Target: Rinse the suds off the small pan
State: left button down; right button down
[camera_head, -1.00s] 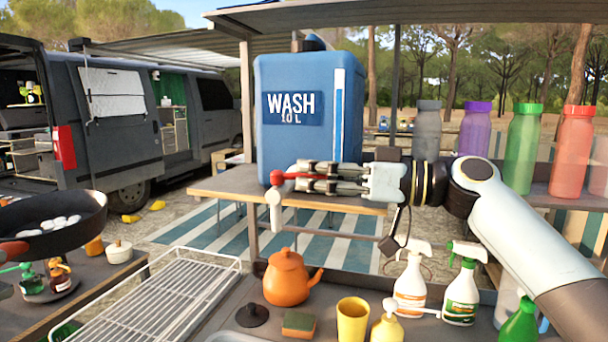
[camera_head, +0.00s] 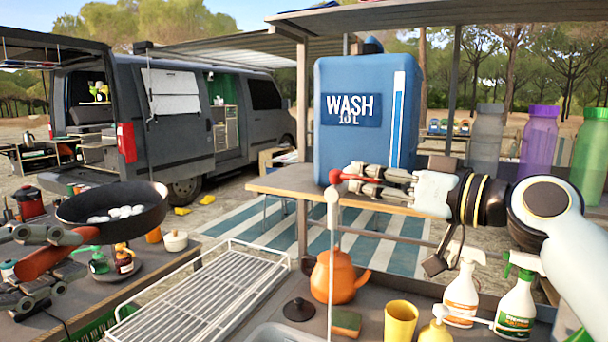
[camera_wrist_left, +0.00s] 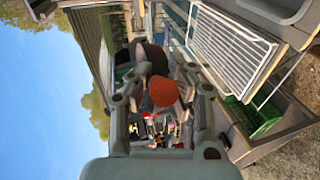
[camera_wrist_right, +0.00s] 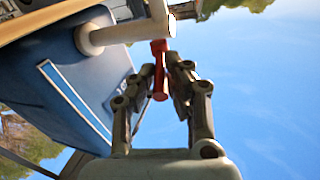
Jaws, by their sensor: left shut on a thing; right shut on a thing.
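The small dark pan (camera_head: 120,232) is at the left in the head view, roughly level, with white suds (camera_head: 116,213) inside. My left gripper (camera_head: 62,250) is shut on its red-orange handle, which also shows in the left wrist view (camera_wrist_left: 163,92). The blue WASH tank (camera_head: 365,150) stands on a wooden shelf. My right gripper (camera_head: 350,178) is shut on the red tap lever, seen in the right wrist view (camera_wrist_right: 160,68). A thin pale line, apparently water, falls from the white spout (camera_head: 332,205). The pan is well left of it.
A wire rack (camera_head: 205,295) lies between the pan and the spout. An orange teapot (camera_head: 338,278), sponge (camera_head: 346,322), yellow cup (camera_head: 400,322) and spray bottles (camera_head: 463,290) stand on the counter. A grey basin edge (camera_head: 280,333) shows at the bottom.

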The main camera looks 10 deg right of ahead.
jog(key=c, duration=1.4)
grip_release()
jog(key=v, duration=1.2)
jog(key=shift+d, duration=0.1)
jog(key=shift+w, duration=0.1)
